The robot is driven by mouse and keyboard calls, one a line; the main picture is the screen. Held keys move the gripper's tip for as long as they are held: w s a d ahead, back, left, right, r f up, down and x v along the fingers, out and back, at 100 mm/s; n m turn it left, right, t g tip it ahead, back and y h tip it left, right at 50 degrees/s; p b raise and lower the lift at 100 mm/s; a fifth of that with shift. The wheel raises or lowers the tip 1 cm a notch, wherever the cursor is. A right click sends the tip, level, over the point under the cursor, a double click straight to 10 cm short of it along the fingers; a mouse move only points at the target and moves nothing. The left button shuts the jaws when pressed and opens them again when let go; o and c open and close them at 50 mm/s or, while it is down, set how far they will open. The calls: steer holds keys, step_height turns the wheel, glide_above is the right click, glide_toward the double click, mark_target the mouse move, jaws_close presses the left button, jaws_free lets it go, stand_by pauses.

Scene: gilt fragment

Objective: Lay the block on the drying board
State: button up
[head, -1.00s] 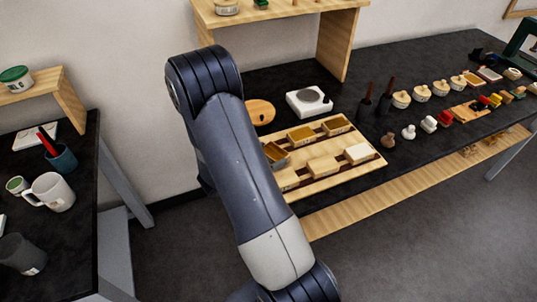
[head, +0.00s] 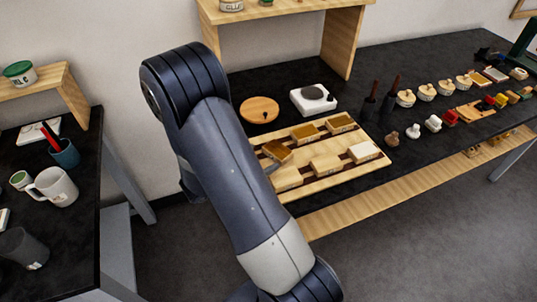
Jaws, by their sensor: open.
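The drying board (head: 325,180) is a pale wooden board with dark strips on the black bench. Several blocks lie on it: a golden-brown one (head: 277,152) at its left, askew to the others, two more golden ones (head: 304,133) along the back, and paler ones (head: 326,166) in front. The askew block appears to rest on the board; its underside is not clear. Only a small grey tip of my gripper (head: 270,168) shows beside my arm, just below that block and seemingly apart from it. The rest is hidden behind my arm; the gripper is open, with nothing visible in it.
A round wooden lid-like disc (head: 259,110) and a white device with a grey plate (head: 313,99) stand behind the board. Dark-handled tools, jars and small stamps line the bench to the right. A wooden shelf (head: 340,45) rises behind. A mug (head: 55,187) stands on the left table.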

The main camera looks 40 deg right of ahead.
mark_target(275, 151)
steer(key=v, duration=0.6)
steer(key=shift+r, duration=0.1)
steer(key=x, duration=1.1)
steer(key=shift+d+p, duration=0.35)
steer(key=shift+f, duration=0.35)
